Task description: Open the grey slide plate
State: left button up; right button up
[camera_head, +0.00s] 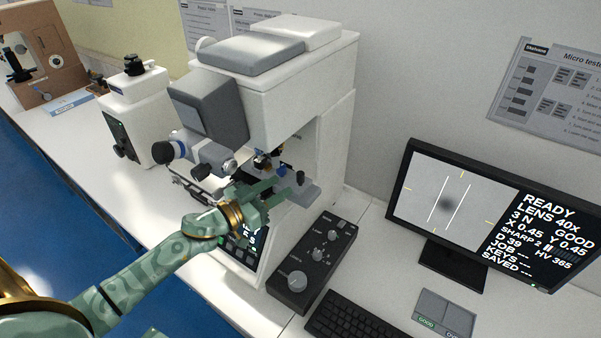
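A grey slide plate (309,194) with an upright black knob (300,177) juts out at the stage of the large white tester (296,102), below its lenses. My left gripper (284,187) reaches in from the left at the plate's near left side. Its two green fingers look spread apart, with their tips close to the knob. I see nothing between them, and I cannot tell whether they touch the knob or plate. The fingers and wrist hide part of the stage.
A black control box (316,262) with knobs, a keyboard (352,318) and a grey two-part tray (441,314) lie in front. A monitor (480,212) stands at right. A smaller white machine (138,110) stands left. The tester's head overhangs the stage.

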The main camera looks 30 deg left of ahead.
aim_at(301, 173)
pick_arm(q)
jog(key=x, duration=0.8)
jog(key=shift+s, duration=0.1)
grip_shut()
